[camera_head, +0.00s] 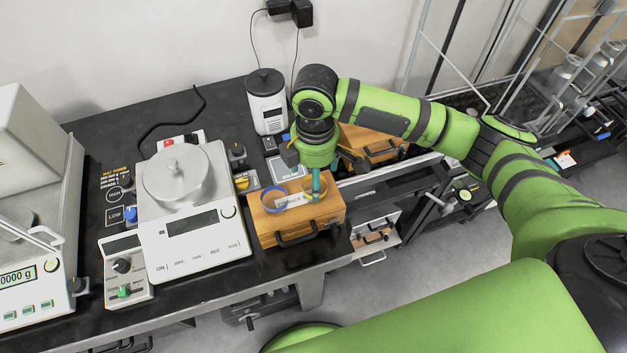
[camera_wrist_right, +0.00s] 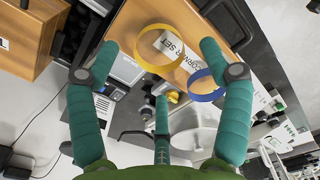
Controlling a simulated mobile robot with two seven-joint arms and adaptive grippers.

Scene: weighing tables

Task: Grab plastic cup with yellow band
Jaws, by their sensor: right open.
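The clear plastic cup with the yellow band (camera_wrist_right: 146,66) stands on a wooden box (camera_head: 330,212) labelled "CORNER SET" in the right wrist view. In the head view it is partly hidden by my right gripper's finger. A similar clear cup with a blue band (camera_wrist_right: 206,99) stands beside it; it also shows in the head view (camera_head: 274,208). My right gripper (camera_wrist_right: 160,60) is open, its teal fingers spread. It hangs above the box close to the yellow-banded cup, holding nothing. My left gripper is not in view.
A white balance (camera_head: 190,215) with a silver pan cover stands left of the box. Another balance (camera_head: 30,270) is at the far left. A white jar with a dark lid (camera_head: 266,105) stands behind. A second wooden box (camera_head: 375,145) lies behind my right arm.

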